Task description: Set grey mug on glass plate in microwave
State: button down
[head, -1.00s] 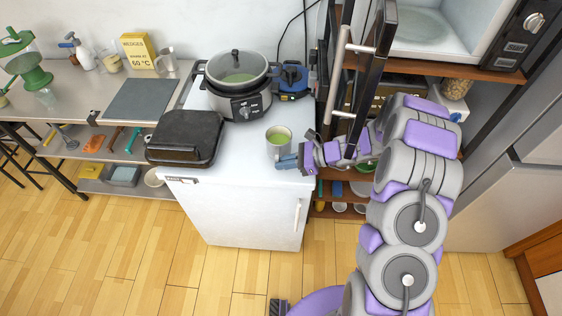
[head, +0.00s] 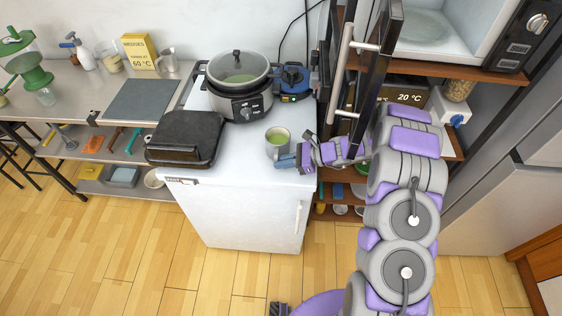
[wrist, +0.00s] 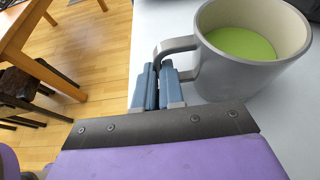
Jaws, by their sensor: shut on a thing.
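The grey mug (head: 277,141) holds green contents and stands upright at the right part of the white cabinet top. In the wrist view the mug (wrist: 245,75) fills the upper right, with its handle toward my gripper. My gripper (head: 283,161) is shut on the mug's handle; its blue fingertips (wrist: 157,88) are close together at the handle. The microwave (head: 462,55) is at the upper right on a shelf, with its door (head: 378,75) swung open toward me. The glass plate (head: 425,24) lies inside the microwave, partly cut off by the frame's top edge.
A cooker pot (head: 238,88), a black press (head: 186,138) and a blue device (head: 292,80) share the cabinet top (head: 235,168). The open microwave door stands beside my arm. A workbench (head: 92,95) with several items is on the left.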

jog(key=c, duration=1.3)
grip_release()
jog(key=shift+d, duration=0.75)
jog(key=shift+o, duration=0.3)
jog(key=shift+a, duration=0.55)
jog(key=shift+a+f+b, duration=0.2)
jog(key=shift+a+b, duration=0.05)
jog(key=shift+b, duration=0.05)
jog(key=p+v, duration=0.4)
jog(key=v, duration=1.4)
jog(key=shift+d, duration=0.2)
